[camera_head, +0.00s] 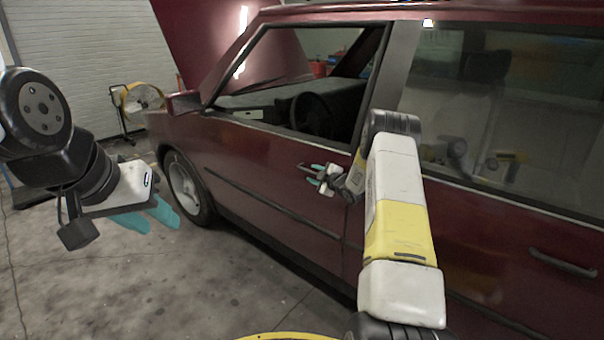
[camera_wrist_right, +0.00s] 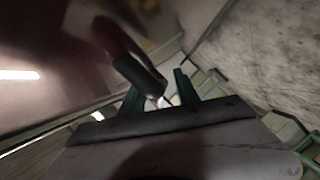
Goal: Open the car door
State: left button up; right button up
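The dark red car (camera_head: 262,170) fills the middle and right of the head view, side on. Its front door is closed, with the window pane down. My right gripper (camera_head: 316,175) is at the rear part of the front door, by the door handle (camera_head: 306,167). Its teal fingers are apart. In the right wrist view the dark handle (camera_wrist_right: 138,72) shows at the open fingers (camera_wrist_right: 158,95); I cannot tell whether they touch it. My left gripper (camera_head: 152,218) hangs over the floor at the left, empty, its teal fingers apparently apart.
A rear door handle (camera_head: 562,263) is at the lower right. A side mirror (camera_head: 184,102) sticks out at the front of the door. A yellow fan (camera_head: 142,98) stands at the back left. The concrete floor (camera_head: 130,290) beside the car is clear.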

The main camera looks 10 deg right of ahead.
jog(key=shift+w+a+f, duration=0.1)
jog(key=shift+w+a, duration=0.1)
jog(key=shift+w, duration=0.25)
grip_shut()
dwell(1.1)
